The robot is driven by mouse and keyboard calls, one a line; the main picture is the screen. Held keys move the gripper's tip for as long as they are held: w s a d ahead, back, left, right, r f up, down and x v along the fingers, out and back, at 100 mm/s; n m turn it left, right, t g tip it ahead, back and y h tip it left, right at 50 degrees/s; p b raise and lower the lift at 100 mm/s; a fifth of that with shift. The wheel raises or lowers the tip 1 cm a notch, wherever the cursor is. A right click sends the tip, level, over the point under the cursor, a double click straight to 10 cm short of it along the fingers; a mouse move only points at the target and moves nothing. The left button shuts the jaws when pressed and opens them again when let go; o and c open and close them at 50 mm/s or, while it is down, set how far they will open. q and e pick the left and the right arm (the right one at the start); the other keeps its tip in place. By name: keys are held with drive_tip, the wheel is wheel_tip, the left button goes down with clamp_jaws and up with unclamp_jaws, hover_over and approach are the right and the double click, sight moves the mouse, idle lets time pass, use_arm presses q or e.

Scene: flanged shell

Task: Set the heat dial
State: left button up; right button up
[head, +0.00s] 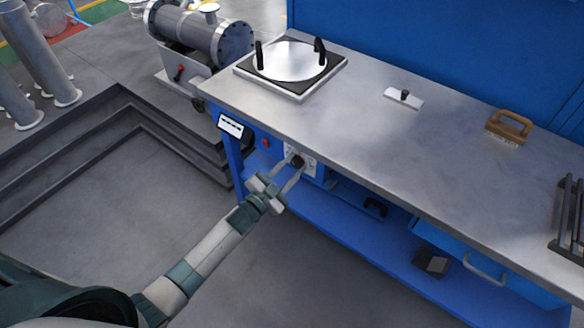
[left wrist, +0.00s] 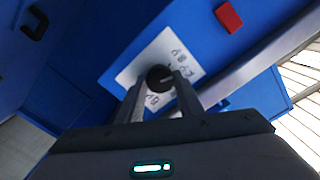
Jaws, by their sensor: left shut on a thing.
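The heat dial (head: 297,161) is a round black knob on a white marked plate (head: 308,166), set in the blue front of the workbench below its top edge. In the left wrist view the dial (left wrist: 159,78) sits between the tips of my left gripper (left wrist: 160,88), and the white plate (left wrist: 146,68) shows several dark markings, too small to read surely. My left gripper (head: 292,166) reaches the dial from the front and is shut on it. The fingers hide part of the plate. My right gripper is not in view.
On the bench top (head: 340,140) are a round silver plate (head: 292,61) with black handles, a small white block (head: 404,98) and a wooden brush (head: 509,127). A red button (head: 265,142) and a small screen (head: 231,125) are left of the dial. A blue shelf (head: 330,235) lies below.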

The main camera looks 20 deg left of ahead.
use_arm(q)
drive_tip(key=m, duration=0.3)
drive_tip(key=shift+f+b, duration=0.1)
drive_tip(key=shift+b, duration=0.25)
drive_tip(key=shift+m, duration=0.6)
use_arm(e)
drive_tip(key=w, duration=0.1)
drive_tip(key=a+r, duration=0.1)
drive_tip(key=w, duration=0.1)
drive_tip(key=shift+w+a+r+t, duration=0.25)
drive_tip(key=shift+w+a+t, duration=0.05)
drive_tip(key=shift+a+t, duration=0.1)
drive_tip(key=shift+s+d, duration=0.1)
use_arm(q)
drive_tip(key=o, duration=1.1)
drive_tip(key=shift+c, duration=0.2)
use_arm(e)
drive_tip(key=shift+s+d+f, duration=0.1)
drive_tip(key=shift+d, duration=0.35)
use_arm(q)
drive_tip(key=shift+s, duration=0.1)
